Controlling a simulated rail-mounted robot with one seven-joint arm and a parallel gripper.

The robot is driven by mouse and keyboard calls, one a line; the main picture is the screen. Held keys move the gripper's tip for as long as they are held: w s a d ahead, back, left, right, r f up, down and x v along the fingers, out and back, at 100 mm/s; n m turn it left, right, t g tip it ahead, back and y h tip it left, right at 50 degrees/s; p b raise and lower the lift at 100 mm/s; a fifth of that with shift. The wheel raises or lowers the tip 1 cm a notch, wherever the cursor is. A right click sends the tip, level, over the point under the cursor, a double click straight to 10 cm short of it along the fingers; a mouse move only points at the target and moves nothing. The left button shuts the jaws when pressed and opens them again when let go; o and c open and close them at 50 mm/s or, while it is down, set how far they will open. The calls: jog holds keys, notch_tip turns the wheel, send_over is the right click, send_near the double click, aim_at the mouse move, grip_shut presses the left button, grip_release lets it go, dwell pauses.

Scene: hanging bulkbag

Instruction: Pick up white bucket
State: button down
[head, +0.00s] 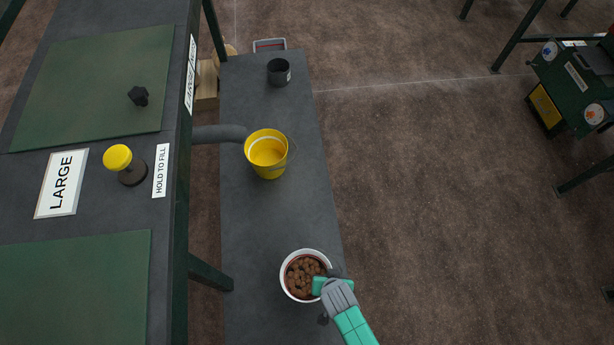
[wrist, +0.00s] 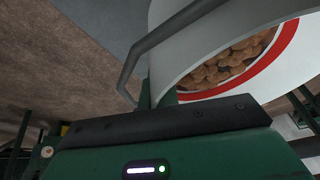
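The white bucket (head: 283,282) stands on the long grey bench, near the lower end in the head view. It is filled with brown lumps (head: 303,271). My gripper (head: 325,284) is at the bucket's right rim, and its green tip overlaps the rim in the head view. In the wrist view the white bucket (wrist: 190,35) is very close and shows a red band around the brown lumps. A dark handle (wrist: 160,38) curves in front of its wall. My gripper's fingers are mostly hidden, so I cannot tell whether they hold the handle or rim.
A yellow bucket (head: 267,152) stands farther up the bench (head: 240,235), beside a grey pipe (head: 218,133). A small dark cup (head: 278,73) stands at the bench's far end. A machine panel with a yellow button (head: 118,158) borders the left. Open brown floor (head: 420,180) lies right.

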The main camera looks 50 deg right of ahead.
jog(key=shift+r, duration=0.15)
jog(key=shift+w+r, duration=0.1)
jog(key=shift+r, duration=0.15)
notch_tip(320, 180, up, 3)
jog(key=shift+f+p, duration=0.1)
jog(key=shift+p, duration=0.9)
jog(key=s+a+r+p, duration=0.1)
jog(key=s+a+p, duration=0.1)
jog(key=s+a, duration=0.8)
jog(key=shift+s+a+r+p, duration=0.25)
jog(key=shift+s+a+p, duration=0.15)
jog(key=shift+s, duration=0.55)
